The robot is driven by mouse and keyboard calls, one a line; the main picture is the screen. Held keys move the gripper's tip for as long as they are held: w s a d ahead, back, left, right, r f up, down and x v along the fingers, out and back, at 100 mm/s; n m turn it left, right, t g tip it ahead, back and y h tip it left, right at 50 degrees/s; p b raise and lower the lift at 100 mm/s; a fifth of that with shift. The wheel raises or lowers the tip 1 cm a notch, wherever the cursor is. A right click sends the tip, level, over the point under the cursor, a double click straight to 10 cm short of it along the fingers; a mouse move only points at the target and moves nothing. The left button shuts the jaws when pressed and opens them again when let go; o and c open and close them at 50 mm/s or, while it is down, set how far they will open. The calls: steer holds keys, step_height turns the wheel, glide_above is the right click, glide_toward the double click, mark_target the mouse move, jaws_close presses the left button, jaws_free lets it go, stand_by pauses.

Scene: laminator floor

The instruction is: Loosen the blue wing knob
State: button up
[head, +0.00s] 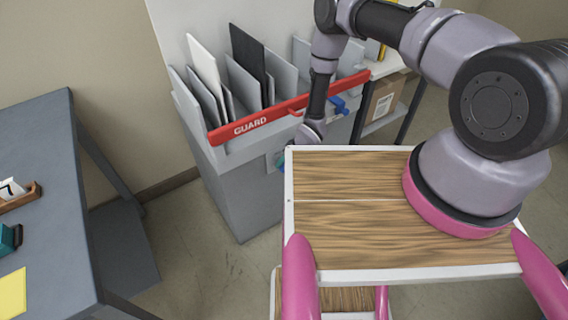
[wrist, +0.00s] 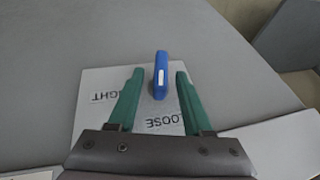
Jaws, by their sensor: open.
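The blue wing knob (wrist: 160,76) stands out from a pale label plate (wrist: 93,80) in the wrist view. Its wing runs nearly up and down in the picture and bears a white mark. My gripper (wrist: 160,73) is open. Its green fingers are on either side of the knob, with a visible gap on each side. The plate's lettering is upside down; "LOOSE" and part of another word, "IGHT", show. In the head view, a blue-green patch (head: 281,164) beside my wrist is mostly hidden, so I cannot tell knob from finger there.
The grey machine (head: 240,190) has a red bar marked GUARD (head: 250,126), upright sheets behind it and a blue part (head: 339,105) near its right end. A dark table (head: 50,160) stands at left. A shelf with a cardboard box (head: 383,100) is at back right.

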steer(key=shift+f, duration=0.2)
jaws_close()
steer(key=shift+s+a+h, duration=0.15)
steer(key=shift+a+h, duration=0.1)
steer(key=shift+h, duration=0.05)
steer(key=shift+n+t+h, duration=0.3)
steer(key=shift+t+h, duration=0.4)
steer(key=shift+h, duration=0.2)
jaws_free()
